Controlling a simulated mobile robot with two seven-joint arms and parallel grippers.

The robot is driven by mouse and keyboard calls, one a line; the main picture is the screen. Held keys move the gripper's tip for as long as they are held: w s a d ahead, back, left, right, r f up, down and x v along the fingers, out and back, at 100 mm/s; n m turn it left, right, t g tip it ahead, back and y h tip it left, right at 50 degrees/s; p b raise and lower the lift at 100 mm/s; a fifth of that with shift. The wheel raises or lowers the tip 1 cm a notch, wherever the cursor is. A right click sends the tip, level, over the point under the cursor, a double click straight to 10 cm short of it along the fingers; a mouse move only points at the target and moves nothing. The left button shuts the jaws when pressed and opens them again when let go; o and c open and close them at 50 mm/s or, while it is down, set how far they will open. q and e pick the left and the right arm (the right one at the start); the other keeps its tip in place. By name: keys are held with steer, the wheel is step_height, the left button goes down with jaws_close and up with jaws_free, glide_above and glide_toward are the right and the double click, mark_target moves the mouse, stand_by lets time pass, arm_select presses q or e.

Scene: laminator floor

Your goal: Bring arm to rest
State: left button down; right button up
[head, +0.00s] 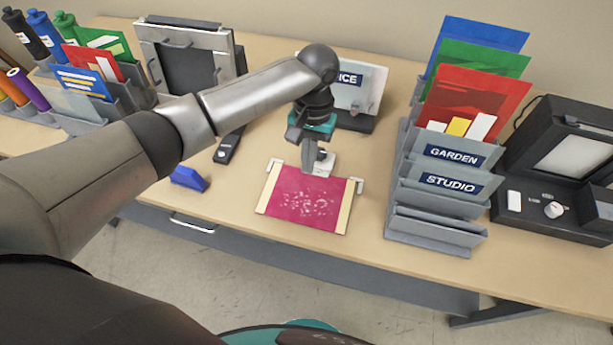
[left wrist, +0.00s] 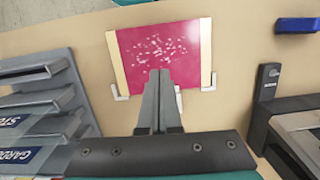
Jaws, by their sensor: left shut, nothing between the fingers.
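My left arm reaches in from the left across the table (head: 270,215). My left gripper (head: 318,170) points down just behind a magenta sheet (head: 302,198) with pale speckles and cream side strips. In the left wrist view the gripper (left wrist: 160,78) has its two fingers together, with nothing between them, and they overlap the near edge of the sheet (left wrist: 185,45) in the picture. I cannot tell whether the fingertips touch it. The sheet lies flat between small white corner brackets (head: 356,185). My right gripper is not in view.
A grey rack (head: 435,222) labelled GARDEN and STUDIO holds coloured folders at right, beside a black machine (head: 560,165). A sign (head: 362,90) stands behind my gripper. A blue block (head: 188,178) and a black handheld device (head: 228,147) lie left. Another folder rack (head: 125,95) stands far left.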

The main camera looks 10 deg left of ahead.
arm_select(q)
steer(key=shift+w+r, duration=0.15)
steer(key=shift+r, duration=0.65)
steer(key=shift+w+r, duration=0.15)
steer(key=shift+r, duration=0.65)
